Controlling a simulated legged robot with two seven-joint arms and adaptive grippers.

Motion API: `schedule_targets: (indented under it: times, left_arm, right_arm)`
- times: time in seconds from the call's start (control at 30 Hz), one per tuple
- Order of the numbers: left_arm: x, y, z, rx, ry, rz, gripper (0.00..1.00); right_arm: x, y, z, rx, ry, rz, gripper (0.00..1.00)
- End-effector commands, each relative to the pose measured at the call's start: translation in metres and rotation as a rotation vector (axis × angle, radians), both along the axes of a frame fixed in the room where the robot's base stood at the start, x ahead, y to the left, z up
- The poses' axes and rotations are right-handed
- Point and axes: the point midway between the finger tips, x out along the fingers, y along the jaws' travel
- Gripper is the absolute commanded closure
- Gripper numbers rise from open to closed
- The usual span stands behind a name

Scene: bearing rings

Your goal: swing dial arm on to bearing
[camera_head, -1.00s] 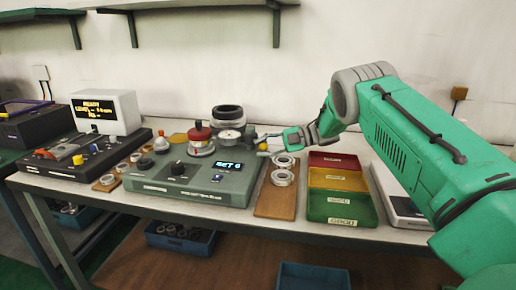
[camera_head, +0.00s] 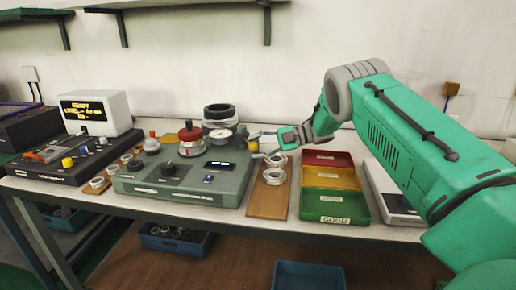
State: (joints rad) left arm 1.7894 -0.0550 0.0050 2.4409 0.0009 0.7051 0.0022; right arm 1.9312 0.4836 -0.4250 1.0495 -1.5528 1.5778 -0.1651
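A grey-green gauge unit (camera_head: 205,186) stands on the bench, with a small display and dark knob on its front. A red-topped round piece (camera_head: 191,133) sits on metal parts on it; whether a bearing lies under it is hard to tell. A round white dial (camera_head: 220,135) is just right of it, and a thin arm seems to run right from there to a yellow ball (camera_head: 254,147). My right gripper (camera_head: 268,149) is at the yellow ball, its fingers small and partly hidden, so its grip is unclear. My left gripper is not in view.
A wooden board (camera_head: 268,204) with bearing rings (camera_head: 275,177) lies right of the unit. Red, yellow and green trays (camera_head: 335,207) stand beyond it. A black console (camera_head: 70,160) with a white monitor (camera_head: 97,112) is left. Dark rings (camera_head: 219,112) stand behind the dial.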

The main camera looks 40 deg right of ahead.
Motion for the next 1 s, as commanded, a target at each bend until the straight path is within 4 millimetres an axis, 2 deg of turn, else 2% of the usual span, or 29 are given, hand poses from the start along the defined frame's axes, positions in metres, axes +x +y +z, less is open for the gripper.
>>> schedule_targets:
  times: [0.23, 0.37, 0.8, 1.0]
  left_arm:
    - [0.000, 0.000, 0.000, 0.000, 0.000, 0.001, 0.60]
    - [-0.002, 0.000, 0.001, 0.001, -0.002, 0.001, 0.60]
    - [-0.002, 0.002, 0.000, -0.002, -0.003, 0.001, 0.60]
    - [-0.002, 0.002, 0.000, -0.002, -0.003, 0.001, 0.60]
  right_arm:
    - [0.000, 0.000, 0.000, 0.003, -0.001, 0.003, 0.65]
    - [-0.004, -0.008, 0.001, 0.004, -0.001, 0.001, 0.65]
    - [-0.050, -0.073, 0.020, -0.001, 0.000, 0.002, 0.65]
    - [-0.061, -0.089, 0.025, -0.002, 0.000, 0.004, 0.65]
